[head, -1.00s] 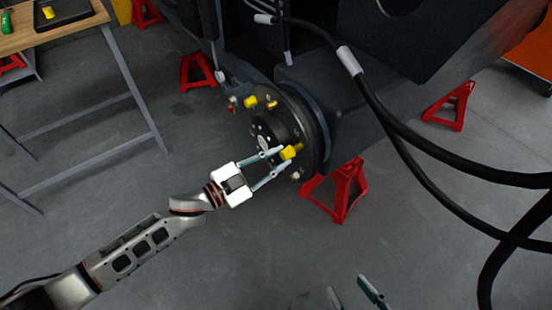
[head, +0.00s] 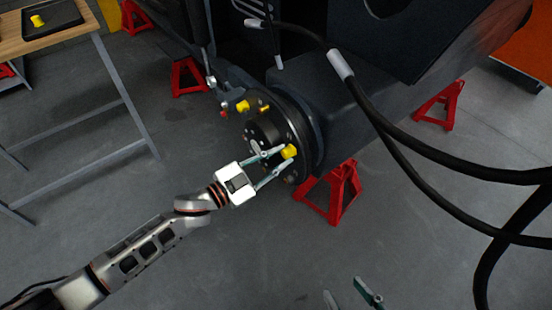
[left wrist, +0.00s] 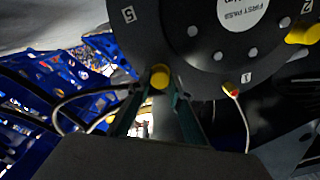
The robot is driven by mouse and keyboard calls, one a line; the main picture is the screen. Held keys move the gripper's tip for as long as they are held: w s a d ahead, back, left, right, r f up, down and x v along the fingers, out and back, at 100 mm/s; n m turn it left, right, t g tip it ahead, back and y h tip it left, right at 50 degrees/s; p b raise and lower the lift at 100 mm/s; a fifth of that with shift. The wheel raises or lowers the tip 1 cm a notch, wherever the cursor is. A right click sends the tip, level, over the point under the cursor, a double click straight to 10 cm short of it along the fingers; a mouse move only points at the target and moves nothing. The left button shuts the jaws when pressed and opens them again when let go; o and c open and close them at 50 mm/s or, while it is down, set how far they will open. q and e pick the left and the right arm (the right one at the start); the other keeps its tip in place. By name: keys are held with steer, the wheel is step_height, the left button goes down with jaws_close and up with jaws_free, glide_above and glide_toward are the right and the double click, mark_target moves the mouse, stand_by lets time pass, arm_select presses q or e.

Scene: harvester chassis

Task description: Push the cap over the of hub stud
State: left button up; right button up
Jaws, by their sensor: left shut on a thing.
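The dark round wheel hub (head: 300,122) faces my left arm. My left gripper (head: 281,153) is shut on a yellow cap (head: 289,152) at the hub's lower front. In the left wrist view the cap (left wrist: 160,77) sits between the fingertips (left wrist: 161,88), at the lower edge of the hub disc (left wrist: 205,65), near label 5. No stud shows behind this cap; how far it sits over one cannot be told. Another yellow cap (head: 243,106) is on the hub's upper left, beside a bare gold stud (head: 264,108). My right gripper (head: 352,295) is at the bottom edge, its fingers apart and empty.
Red jack stands (head: 340,195) stand below the chassis. Thick black hoses (head: 400,128) hang across the right. A workbench (head: 85,42) at the upper left bears a black tray (head: 62,18) with a yellow cap (head: 37,20).

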arm_select(q)
steer(key=shift+w+d, duration=0.15)
steer(key=shift+d, duration=0.1)
steer(key=o, duration=0.9)
